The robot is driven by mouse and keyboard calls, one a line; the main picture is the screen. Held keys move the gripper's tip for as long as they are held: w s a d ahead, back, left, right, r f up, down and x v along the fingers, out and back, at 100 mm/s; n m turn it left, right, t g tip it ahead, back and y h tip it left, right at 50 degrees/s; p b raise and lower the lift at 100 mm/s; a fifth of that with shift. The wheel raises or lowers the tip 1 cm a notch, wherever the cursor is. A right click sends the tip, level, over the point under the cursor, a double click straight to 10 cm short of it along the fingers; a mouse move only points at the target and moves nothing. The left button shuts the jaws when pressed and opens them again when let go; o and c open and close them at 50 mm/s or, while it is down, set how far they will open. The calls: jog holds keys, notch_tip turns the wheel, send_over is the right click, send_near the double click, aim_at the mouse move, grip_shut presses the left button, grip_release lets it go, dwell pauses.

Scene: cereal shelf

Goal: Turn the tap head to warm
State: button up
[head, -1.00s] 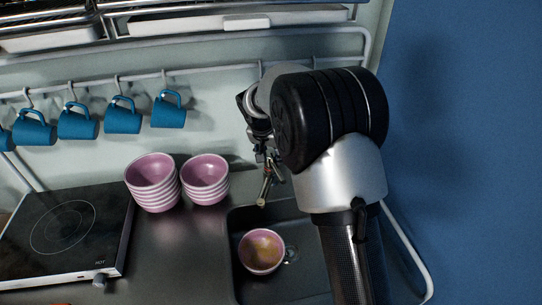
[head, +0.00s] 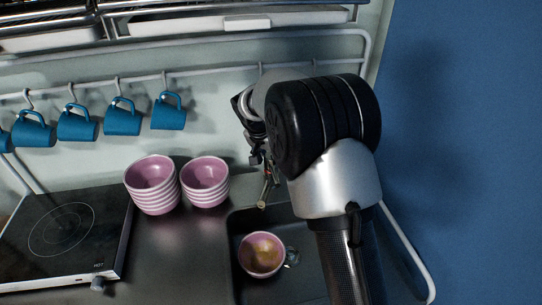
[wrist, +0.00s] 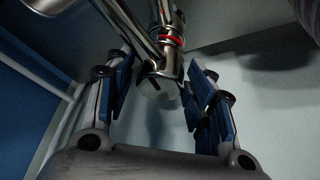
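The chrome tap (head: 265,190) stands at the back of the sink, mostly hidden behind my arm in the head view. In the wrist view the metal tap body (wrist: 160,22) with a red ring comes down from the top to a rounded end. My gripper (wrist: 160,65) is open, with one blue-padded finger on each side of that end. A gap shows on both sides, wider on the left. In the head view my gripper (head: 256,150) is just above the tap, its fingers partly hidden.
A pink bowl (head: 262,268) with yellowish contents sits in the dark sink (head: 310,282). Two stacks of pink bowls (head: 152,195) stand left of it, beside a black hob (head: 62,235). Blue mugs (head: 122,118) hang on a rail behind. A blue wall (head: 470,150) is on the right.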

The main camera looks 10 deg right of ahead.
jog(key=shift+o, duration=0.7)
jog(key=shift+w+r, duration=0.1)
jog(key=shift+r, duration=0.1)
jog(key=shift+r, duration=0.3)
jog(key=v, duration=1.1)
jog(key=shift+s, duration=0.2)
jog(key=shift+a+r, duration=0.1)
